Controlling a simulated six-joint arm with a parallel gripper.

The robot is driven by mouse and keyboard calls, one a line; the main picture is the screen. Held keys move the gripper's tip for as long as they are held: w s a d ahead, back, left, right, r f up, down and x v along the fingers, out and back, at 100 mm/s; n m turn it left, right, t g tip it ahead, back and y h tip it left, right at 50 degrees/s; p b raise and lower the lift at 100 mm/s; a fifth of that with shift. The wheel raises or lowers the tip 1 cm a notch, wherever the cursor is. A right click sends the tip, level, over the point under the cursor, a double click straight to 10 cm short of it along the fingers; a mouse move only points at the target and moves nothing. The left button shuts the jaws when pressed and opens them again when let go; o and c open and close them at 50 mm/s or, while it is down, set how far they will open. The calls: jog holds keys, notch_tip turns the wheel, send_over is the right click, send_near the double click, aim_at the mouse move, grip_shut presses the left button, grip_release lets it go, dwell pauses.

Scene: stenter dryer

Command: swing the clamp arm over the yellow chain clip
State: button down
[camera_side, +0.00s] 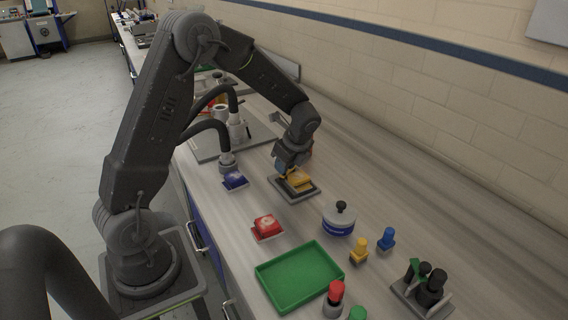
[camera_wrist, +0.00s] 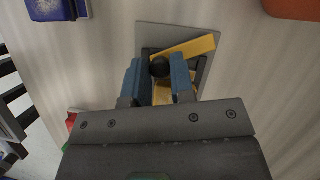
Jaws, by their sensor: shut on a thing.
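In the wrist view, my gripper (camera_wrist: 159,75) has its two blue-grey fingers on either side of a black round knob (camera_wrist: 159,67) and is shut on it. A yellow bar (camera_wrist: 195,46) runs slanted from near the knob up to the right, across a grey base plate (camera_wrist: 146,35). More yellow shows between the fingers, lower down; which yellow part is the clamp arm and which the chain clip I cannot tell for sure. In the side view, my gripper (camera_side: 288,168) is down at the yellow piece (camera_side: 300,181) on its dark plate (camera_side: 297,196), and hides the knob.
A blue block (camera_side: 235,181) lies to the left and a red block (camera_side: 267,226) nearer the camera. A green tray (camera_side: 262,279), a white-and-blue pot (camera_side: 339,219) and small yellow and blue knobbed pieces stand in front. Black hoses arch behind the blue block. The bench right of the plate is clear.

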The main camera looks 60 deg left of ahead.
jog(key=c, duration=1)
grip_release()
jog(key=v, duration=1.4)
jog(key=shift+d+f, duration=0.1)
